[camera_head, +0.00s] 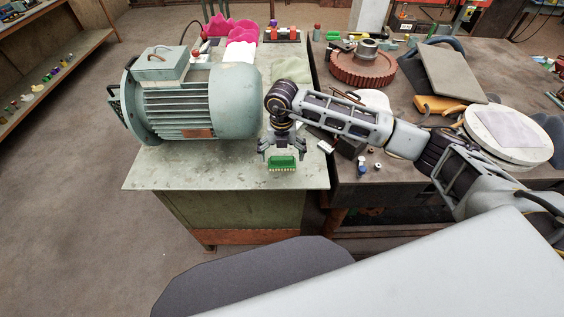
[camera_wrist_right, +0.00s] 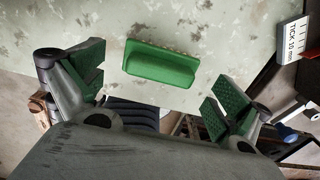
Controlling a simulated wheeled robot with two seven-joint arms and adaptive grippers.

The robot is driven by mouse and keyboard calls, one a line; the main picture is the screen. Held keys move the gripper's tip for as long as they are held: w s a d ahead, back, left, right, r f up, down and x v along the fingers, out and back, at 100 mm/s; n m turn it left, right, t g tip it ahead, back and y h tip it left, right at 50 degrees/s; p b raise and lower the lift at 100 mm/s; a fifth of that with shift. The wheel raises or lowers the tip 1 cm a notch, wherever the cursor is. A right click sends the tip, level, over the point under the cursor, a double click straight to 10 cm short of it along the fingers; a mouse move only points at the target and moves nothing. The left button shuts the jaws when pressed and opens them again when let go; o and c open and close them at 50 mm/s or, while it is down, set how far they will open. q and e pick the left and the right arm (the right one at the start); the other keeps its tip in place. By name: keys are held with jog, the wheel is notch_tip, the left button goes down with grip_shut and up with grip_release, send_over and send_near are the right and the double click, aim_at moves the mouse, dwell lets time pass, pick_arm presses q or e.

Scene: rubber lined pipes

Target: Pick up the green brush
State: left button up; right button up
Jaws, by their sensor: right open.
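The green brush (camera_head: 282,164) lies on the pale green table near its front edge, with its bristles showing along one side. In the right wrist view the green brush (camera_wrist_right: 161,64) lies crosswise on the speckled tabletop, above and between the fingers. My right gripper (camera_head: 282,152) points down at the brush. Its two fingers (camera_wrist_right: 158,85) are spread wide with green pads, and nothing is between them in a grip. I cannot tell the exact height above the table. My left gripper is not in view.
A large grey-green motor (camera_head: 192,100) stands left of my right gripper. Pink gloves (camera_head: 241,35) lie behind it. A labelled block (camera_wrist_right: 293,38) is near the table's right edge. A darker table (camera_head: 385,180) with a red-brown gear (camera_head: 362,69) adjoins on the right.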

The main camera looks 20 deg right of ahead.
aim_at(282, 157)
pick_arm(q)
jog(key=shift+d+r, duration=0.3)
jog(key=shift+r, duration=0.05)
pick_arm(e)
jog(key=shift+f, duration=1.6)
jog(key=shift+c, duration=0.3)
jog(key=c, duration=0.9)
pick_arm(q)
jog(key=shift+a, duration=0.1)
pick_arm(e)
jog(key=shift+r, duration=0.15)
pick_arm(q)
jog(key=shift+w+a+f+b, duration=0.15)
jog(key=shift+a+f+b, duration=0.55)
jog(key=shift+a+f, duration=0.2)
pick_arm(e)
notch_tip(282, 157, up, 18)
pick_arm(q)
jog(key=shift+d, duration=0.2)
